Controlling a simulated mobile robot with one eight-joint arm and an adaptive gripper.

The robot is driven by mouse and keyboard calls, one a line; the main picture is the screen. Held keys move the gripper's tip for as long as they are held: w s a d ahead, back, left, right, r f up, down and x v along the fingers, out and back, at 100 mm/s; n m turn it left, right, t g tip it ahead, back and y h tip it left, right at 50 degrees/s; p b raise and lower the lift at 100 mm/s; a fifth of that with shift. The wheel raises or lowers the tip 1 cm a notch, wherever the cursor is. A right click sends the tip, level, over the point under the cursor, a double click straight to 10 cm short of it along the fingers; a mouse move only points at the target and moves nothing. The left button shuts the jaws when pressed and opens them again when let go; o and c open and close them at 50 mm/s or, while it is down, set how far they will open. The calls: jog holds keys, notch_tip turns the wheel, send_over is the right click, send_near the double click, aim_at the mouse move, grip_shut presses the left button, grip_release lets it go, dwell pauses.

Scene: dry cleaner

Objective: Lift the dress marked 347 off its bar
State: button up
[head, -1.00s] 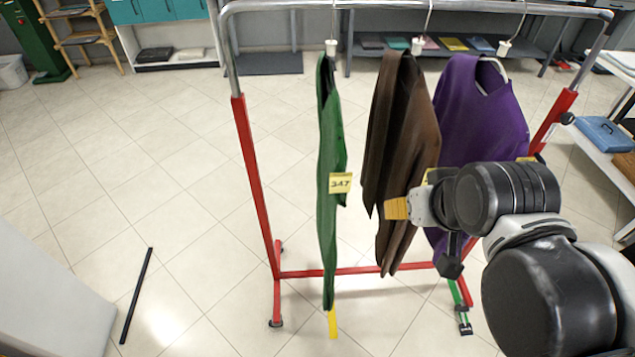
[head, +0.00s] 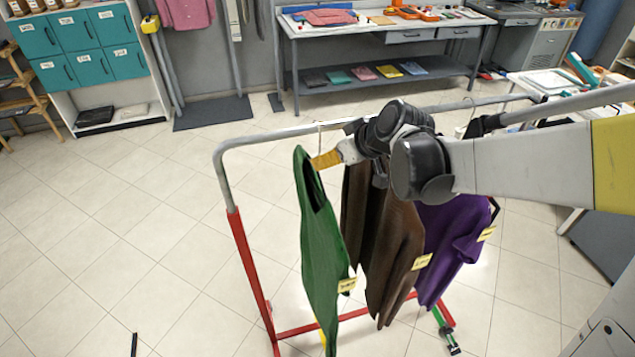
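The green dress (head: 320,240) hangs at the left end of the rack's bar (head: 290,133), its neck opening turned toward the right. Its yellow tag (head: 347,285) is too small to read now; it read 347 a second ago. A thin hanger hook rises from its collar to the bar. My gripper (head: 326,159), with yellow-orange fingertips, is at the top of the green dress, close to the collar and hook. I cannot tell whether it touches them, or whether the fingers are open or shut. The far finger is hidden.
A brown dress (head: 392,250) hangs just right of the green one, partly behind my arm, and a purple one (head: 452,240) beyond it. The rack's red post (head: 250,275) stands at left. A workbench (head: 400,25) stands behind.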

jog(key=x, duration=0.7)
jog(key=shift+s+d+f, duration=0.1)
jog(key=shift+s+f, duration=0.05)
jog(key=shift+s, duration=0.2)
grip_shut()
